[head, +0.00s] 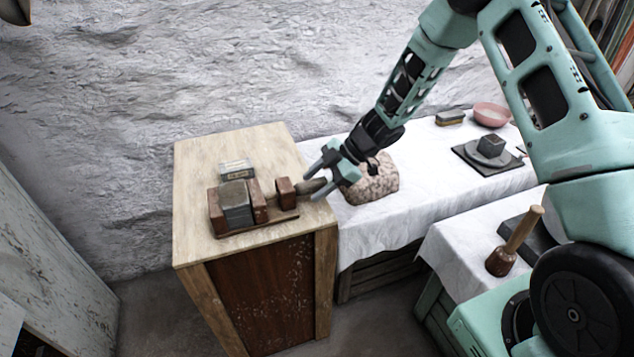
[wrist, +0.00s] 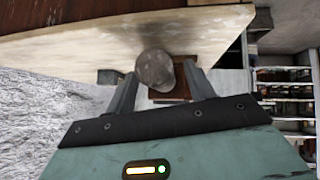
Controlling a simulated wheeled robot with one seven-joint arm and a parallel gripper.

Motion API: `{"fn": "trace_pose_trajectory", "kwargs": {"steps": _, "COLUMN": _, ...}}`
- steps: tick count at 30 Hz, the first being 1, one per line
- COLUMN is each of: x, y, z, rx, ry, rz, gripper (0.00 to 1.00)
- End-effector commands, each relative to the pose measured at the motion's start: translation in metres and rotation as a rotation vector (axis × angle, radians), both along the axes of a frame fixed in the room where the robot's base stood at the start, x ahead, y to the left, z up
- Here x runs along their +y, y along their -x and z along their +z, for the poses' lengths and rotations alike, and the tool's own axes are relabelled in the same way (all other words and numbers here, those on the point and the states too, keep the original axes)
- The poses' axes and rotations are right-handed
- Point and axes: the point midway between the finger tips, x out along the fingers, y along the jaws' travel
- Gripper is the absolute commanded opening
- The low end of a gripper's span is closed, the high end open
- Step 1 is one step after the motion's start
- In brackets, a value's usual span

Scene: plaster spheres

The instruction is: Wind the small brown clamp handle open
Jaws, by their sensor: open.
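The wooden clamp (head: 240,219) stands on the light wooden cabinet top, with a grey block (head: 236,203) between its brown jaws. Its small brown handle (head: 309,187) sticks out on the right side, toward my gripper. My gripper (head: 322,186) is open, with its fingers at the handle's end. In the wrist view the rounded handle end (wrist: 155,70) shows between the two open fingers (wrist: 158,90), nearer the left one. I cannot tell whether either finger touches it. The handle hides most of the clamp behind it there.
A small box (head: 237,169) lies behind the clamp on the cabinet (head: 200,160).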

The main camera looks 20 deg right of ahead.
Motion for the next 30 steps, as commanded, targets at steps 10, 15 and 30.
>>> {"fn": "trace_pose_trajectory", "kwargs": {"steps": 10, "x": 0.000, "y": 0.000, "z": 0.000, "rx": 0.000, "ry": 0.000, "rz": 0.000, "gripper": 0.09}}
{"fn": "trace_pose_trajectory", "kwargs": {"steps": 15, "x": 0.000, "y": 0.000, "z": -0.001, "rx": -0.007, "ry": -0.001, "rz": 0.000, "gripper": 0.09}}
{"fn": "trace_pose_trajectory", "kwargs": {"steps": 30, "x": -0.001, "y": 0.004, "z": -0.011, "rx": -0.257, "ry": -0.001, "rz": -0.002, "gripper": 0.09}}
